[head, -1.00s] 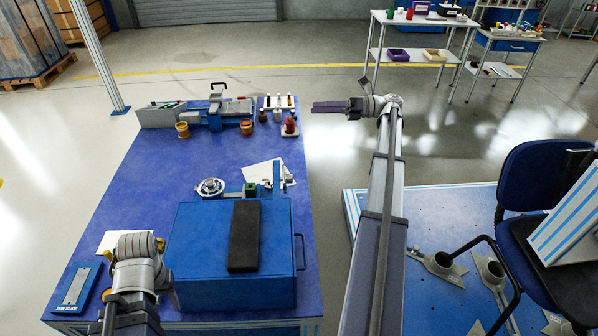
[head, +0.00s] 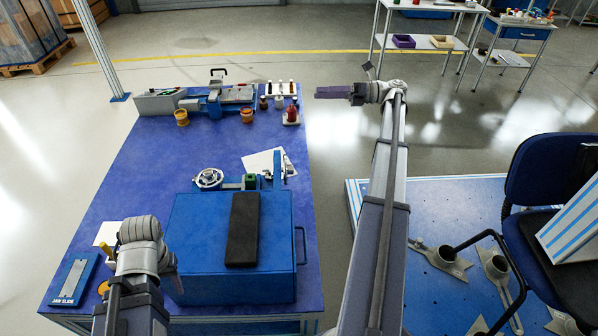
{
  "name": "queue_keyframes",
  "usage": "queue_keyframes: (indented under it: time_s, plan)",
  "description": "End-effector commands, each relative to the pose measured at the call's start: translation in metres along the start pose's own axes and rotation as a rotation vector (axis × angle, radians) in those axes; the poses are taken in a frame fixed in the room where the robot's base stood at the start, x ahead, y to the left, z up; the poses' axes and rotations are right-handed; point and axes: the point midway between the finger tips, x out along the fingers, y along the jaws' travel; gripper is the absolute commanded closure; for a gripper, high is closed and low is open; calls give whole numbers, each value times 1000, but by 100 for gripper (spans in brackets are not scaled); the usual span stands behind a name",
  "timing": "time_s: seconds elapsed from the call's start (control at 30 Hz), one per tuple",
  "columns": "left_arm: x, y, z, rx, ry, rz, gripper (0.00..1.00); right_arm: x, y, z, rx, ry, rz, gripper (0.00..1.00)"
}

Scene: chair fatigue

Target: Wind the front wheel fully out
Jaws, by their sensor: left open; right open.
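A round silver handwheel (head: 209,178) is at the left end of a small blue fixture (head: 250,183), just behind a large blue box on the bench. I cannot tell how far it is wound. My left gripper (head: 150,262) is at the lower left, left of the box and apart from the wheel. Its wrist hides most of its fingers. My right gripper (head: 334,92) is open and empty, its fingers pointing left, seen side-on past the bench's back right corner, far from the wheel.
The blue box (head: 190,225) with a black pad (head: 243,229) fills the near bench. A jaw slide plate (head: 73,279) lies front left. A vise-like device (head: 218,98) and amber cups (head: 182,117) stand at the back. A chair (head: 545,180) is at the right. The bench's middle left is clear.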

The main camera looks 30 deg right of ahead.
Motion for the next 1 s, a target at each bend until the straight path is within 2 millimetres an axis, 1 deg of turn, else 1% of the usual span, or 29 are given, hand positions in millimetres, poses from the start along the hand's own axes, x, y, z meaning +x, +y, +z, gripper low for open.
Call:
queue_keyframes:
  time_s: [0.03,0.2,0.37,0.47,0.53,0.7,1.0]
  plan:
    - [7,1,0,0,0,0,50,0,-5,-5,0,0,0,24]
    - [18,2,-1,1,0,0,50,0,-13,-13,0,0,0,24]
    - [41,4,-3,2,1,0,50,0,-29,-29,0,0,0,24]
    - [58,5,-4,2,1,-1,50,0,-41,-41,0,0,0,24]
    - [72,7,-4,3,1,-1,50,0,-51,-51,0,0,0,24]
    - [122,12,-8,5,2,-1,50,0,-87,-87,0,0,0,24]
    - [205,19,-13,9,3,-2,50,0,-146,-146,0,0,0,24]
